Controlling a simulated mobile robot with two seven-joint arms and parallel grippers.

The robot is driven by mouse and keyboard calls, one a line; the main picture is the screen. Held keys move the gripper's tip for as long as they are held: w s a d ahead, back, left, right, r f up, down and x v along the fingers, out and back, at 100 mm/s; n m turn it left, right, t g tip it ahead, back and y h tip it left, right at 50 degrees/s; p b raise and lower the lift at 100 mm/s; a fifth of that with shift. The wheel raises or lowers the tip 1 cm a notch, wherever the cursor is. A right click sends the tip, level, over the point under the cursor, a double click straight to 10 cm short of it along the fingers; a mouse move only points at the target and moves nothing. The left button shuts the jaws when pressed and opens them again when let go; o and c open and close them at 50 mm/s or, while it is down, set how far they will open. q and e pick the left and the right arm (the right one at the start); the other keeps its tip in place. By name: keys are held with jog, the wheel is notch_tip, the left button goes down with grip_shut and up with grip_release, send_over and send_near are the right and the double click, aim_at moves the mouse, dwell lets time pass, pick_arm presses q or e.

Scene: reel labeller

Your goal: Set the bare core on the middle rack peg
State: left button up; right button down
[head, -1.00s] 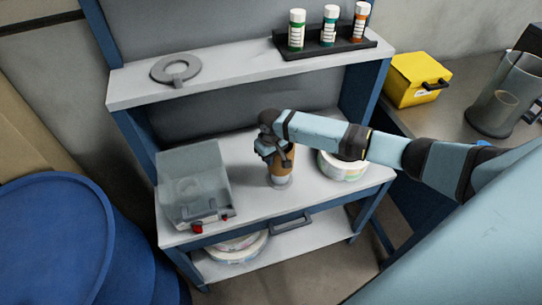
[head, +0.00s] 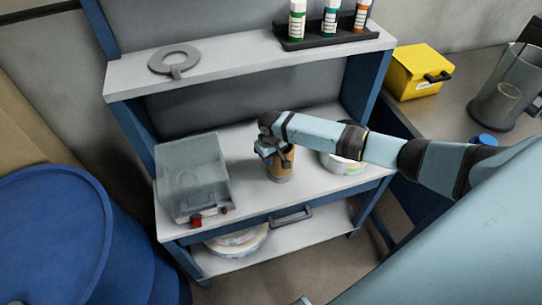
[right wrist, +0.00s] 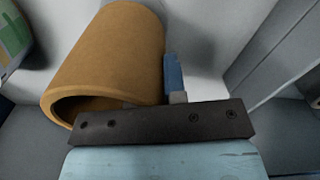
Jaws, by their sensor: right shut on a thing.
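The bare core is a brown hollow tube (head: 283,160) above the bench in the head view, with a grey round piece (head: 281,178) at its lower end. My right gripper (head: 272,150) is shut on the core near its top. In the right wrist view the core (right wrist: 115,52) fills the upper left, its open end towards the camera. One blue finger (right wrist: 174,75) shows beside its wall; the other is hidden. Whether the core rests on the grey piece is unclear. I cannot make out a rack peg with certainty. My left gripper is not in view.
A pale reel (head: 343,165) lies right, partly behind my arm. Reels (head: 238,240) lie on the lower shelf.

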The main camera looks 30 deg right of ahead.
jog(key=shift+f+b, duration=0.5)
jog(key=shift+f, duration=0.9)
jog(key=c, duration=1.1)
grip_release()
notch_tip(320, 180, up, 14)
jog(key=shift+f, duration=0.1)
